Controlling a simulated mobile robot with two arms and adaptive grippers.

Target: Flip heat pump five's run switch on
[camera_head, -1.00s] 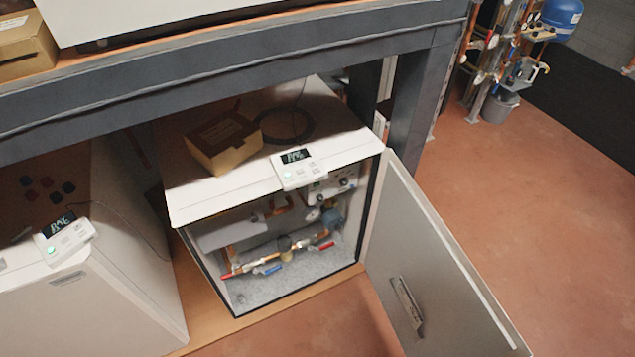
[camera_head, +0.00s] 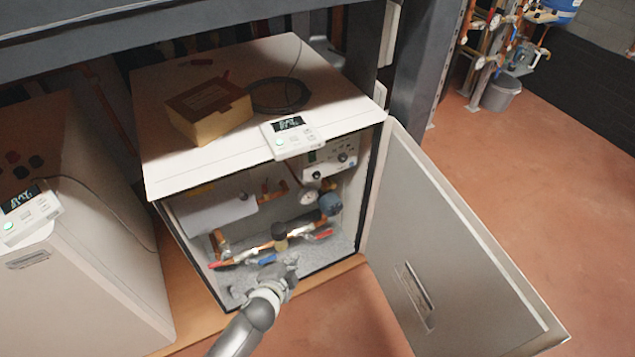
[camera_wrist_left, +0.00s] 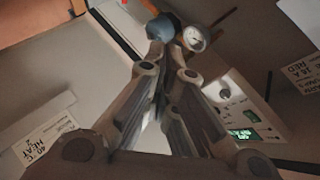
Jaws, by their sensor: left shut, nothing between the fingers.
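An open white heat pump cabinet (camera_head: 155,188) stands under the grey bench; I cannot read a number on it. Inside, at the upper right, is a white control panel (camera_head: 317,174) with dark knobs; which part is the run switch is too small to tell. The wrist view shows a white panel (camera_wrist_left: 226,88) with a round knob and green-lit displays, right of the fingers. My left gripper (camera_head: 288,272) is shut and empty, at the lower front of the cabinet opening, below and left of the panel. My right gripper is not in view.
The cabinet door (camera_head: 425,225) is swung open to the right. Copper pipes with red and blue handles (camera_head: 267,260) cross the cabinet's lower part. A gauge (camera_wrist_left: 194,39) shows beyond the fingers. A cardboard box (camera_head: 207,110) and a handset (camera_head: 292,138) lie on top.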

